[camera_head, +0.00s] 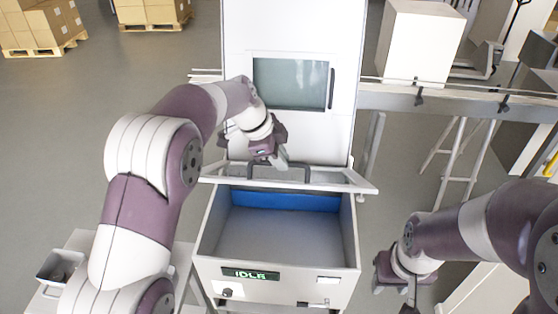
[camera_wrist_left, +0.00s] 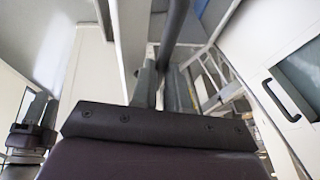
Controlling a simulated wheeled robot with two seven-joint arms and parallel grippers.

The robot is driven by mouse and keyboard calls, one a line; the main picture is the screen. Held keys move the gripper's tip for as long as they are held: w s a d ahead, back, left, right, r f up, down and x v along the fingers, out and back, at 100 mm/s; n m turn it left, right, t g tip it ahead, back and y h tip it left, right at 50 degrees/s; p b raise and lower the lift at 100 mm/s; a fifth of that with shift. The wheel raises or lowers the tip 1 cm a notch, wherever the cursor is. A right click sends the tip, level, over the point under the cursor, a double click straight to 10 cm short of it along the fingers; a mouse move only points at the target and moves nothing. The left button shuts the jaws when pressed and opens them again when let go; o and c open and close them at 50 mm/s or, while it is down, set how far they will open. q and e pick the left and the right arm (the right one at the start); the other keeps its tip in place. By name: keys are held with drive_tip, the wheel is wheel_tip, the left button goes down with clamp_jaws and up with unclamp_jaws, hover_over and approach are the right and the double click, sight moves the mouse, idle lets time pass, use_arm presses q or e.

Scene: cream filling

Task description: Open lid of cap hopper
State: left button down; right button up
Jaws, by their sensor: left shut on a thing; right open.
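The cap hopper (camera_head: 277,287) is a white box in the middle of the head view, with a green "IDLE" display on its front. Its lid (camera_head: 335,182) is raised at the back edge, so the grey inside and a blue strip are visible. A dark handle (camera_head: 292,164) stands on the lid. My left gripper (camera_head: 281,163) is shut on the handle; the left wrist view shows the dark bar (camera_wrist_left: 176,25) at its fingers (camera_wrist_left: 162,85). My right gripper (camera_head: 398,290) is low at the right, apart from the hopper, open and empty.
A white machine cabinet (camera_head: 240,40) with a window stands directly behind the hopper. A conveyor (camera_head: 455,103) with a white box (camera_head: 420,42) runs to the right. A small tray (camera_head: 62,266) sits at the lower left. Boxes on pallets stand far left.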

use_arm(q)
drive_tip(key=shift+f, duration=0.25)
drive_tip(key=c, duration=1.4)
unclamp_jaws()
drive_tip(key=shift+w, duration=0.1)
drive_tip(key=shift+o, duration=1.4)
drive_tip(key=shift+w+f, duration=0.15)
drive_tip(key=shift+w, duration=0.15)
drive_tip(key=shift+w+f, duration=0.1)
drive_tip(key=shift+w, duration=0.35)
drive_tip(key=shift+s, duration=0.35)
drive_tip(key=shift+r, duration=0.3)
